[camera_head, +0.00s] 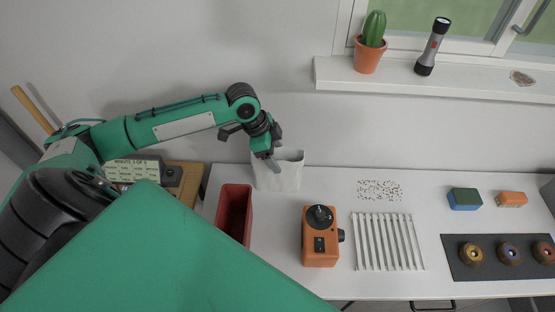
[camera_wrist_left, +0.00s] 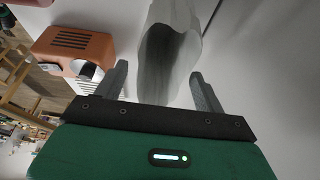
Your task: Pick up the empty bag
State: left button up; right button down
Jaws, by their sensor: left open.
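The empty bag (camera_head: 285,172) is a white, open-topped bag standing upright on the table near the wall in the head view. My left gripper (camera_head: 270,158) is at its top left rim. In the left wrist view the bag (camera_wrist_left: 170,55) shows its open mouth, with a grey inside. There my left gripper (camera_wrist_left: 160,85) is open, one finger on each side of the bag's near edge. Gaps show between the fingers and the bag, so it is not held. My right gripper is not seen in either view.
A red bin (camera_head: 234,212) stands just left of the bag. An orange device (camera_head: 320,247) with a black knob stands in front, also in the left wrist view (camera_wrist_left: 75,47). White strips (camera_head: 388,242) lie to the right. The wall is close behind the bag.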

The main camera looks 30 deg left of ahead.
pick_arm(q)
jog(key=c, duration=1.3)
